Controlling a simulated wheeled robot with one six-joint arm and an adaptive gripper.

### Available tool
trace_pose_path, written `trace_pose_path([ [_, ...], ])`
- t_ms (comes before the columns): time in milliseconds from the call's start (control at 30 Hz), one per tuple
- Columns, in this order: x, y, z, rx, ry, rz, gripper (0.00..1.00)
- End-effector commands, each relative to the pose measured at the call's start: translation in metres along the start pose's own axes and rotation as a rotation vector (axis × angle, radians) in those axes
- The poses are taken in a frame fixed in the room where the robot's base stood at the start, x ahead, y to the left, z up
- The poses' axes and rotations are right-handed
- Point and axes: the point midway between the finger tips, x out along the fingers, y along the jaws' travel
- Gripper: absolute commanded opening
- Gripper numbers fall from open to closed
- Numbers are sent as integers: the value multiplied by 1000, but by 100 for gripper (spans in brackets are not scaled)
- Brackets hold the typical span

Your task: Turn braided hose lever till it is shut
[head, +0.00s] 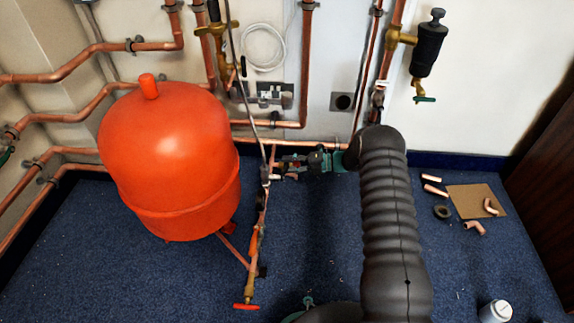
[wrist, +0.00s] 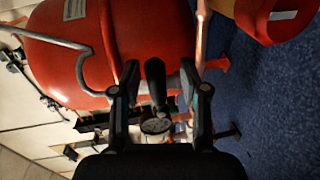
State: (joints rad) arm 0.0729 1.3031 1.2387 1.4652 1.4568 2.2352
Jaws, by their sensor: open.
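The braided hose (head: 247,85) comes down past the right side of the red vessel (head: 170,150) to a small valve group (head: 265,178). The grey hose also shows curving in front of red in the wrist view (wrist: 82,70). My gripper (head: 284,168) reaches in from the right beside this valve group. In the wrist view my gripper (wrist: 158,72) is open, one finger on each side of a dark, upright handle (wrist: 155,82), which seems to be the lever. Gaps show on both sides of it. I cannot tell the lever's exact angle; the head view is too small there.
A round gauge (wrist: 156,126) sits close below the fingers in the wrist view. A copper pipe (wrist: 201,40) rises close to the right finger. A lower red handle (head: 246,306) stands near the floor. Loose copper fittings (head: 474,227) lie right on open blue carpet (head: 480,270).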

Motion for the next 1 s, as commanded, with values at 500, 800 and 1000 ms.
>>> trace_pose_path([
  [500, -93, -1, 0, 1, -1, -2, 44],
  [800, -108, -1, 0, 2, 1, -2, 44],
  [1000, -108, -1, 0, 2, 1, -2, 44],
])
